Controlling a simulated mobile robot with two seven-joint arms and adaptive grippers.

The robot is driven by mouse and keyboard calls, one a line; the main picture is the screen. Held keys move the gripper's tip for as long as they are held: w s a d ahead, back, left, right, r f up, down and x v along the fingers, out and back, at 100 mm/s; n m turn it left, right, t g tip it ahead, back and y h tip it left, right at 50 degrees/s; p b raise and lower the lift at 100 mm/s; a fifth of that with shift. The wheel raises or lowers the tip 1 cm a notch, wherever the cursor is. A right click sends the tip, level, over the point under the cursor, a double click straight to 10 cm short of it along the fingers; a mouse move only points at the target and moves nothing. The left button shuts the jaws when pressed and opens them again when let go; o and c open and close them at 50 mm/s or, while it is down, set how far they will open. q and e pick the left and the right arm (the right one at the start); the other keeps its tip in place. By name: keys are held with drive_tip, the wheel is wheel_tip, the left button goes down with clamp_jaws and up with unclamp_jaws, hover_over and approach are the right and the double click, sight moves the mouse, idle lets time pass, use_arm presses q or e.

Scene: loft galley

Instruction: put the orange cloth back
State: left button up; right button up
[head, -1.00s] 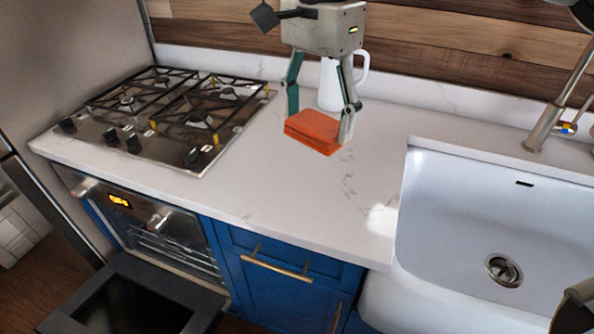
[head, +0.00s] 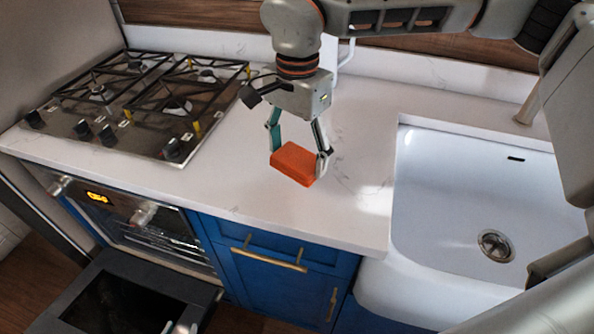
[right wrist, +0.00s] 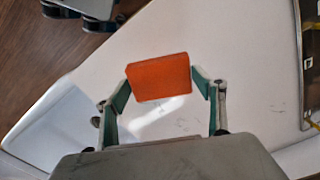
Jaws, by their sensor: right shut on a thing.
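The orange cloth (head: 295,164), a folded block, is between the fingers of my right gripper (head: 298,152), over the white counter between hob and sink. The right gripper is shut on it from two sides. In the right wrist view the cloth (right wrist: 159,78) sits between the two fingertips (right wrist: 160,90), slightly tilted. I cannot tell for sure whether its underside is clear of the counter.
The gas hob (head: 135,100) is left of the cloth and the white sink (head: 440,210) is right. A white jug's handle (head: 347,55) shows behind my right gripper, which hides the rest. The oven door (head: 130,300) hangs open below. Counter around the cloth is clear.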

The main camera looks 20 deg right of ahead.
sight(297, 187)
drive_tip(key=shift+f, duration=2.7)
drive_tip(key=shift+f, duration=0.2)
drive_tip(key=o, duration=1)
drive_tip(key=shift+r, duration=0.1)
wheel_tip(297, 187, up, 12)
drive_tip(key=shift+r, duration=0.15)
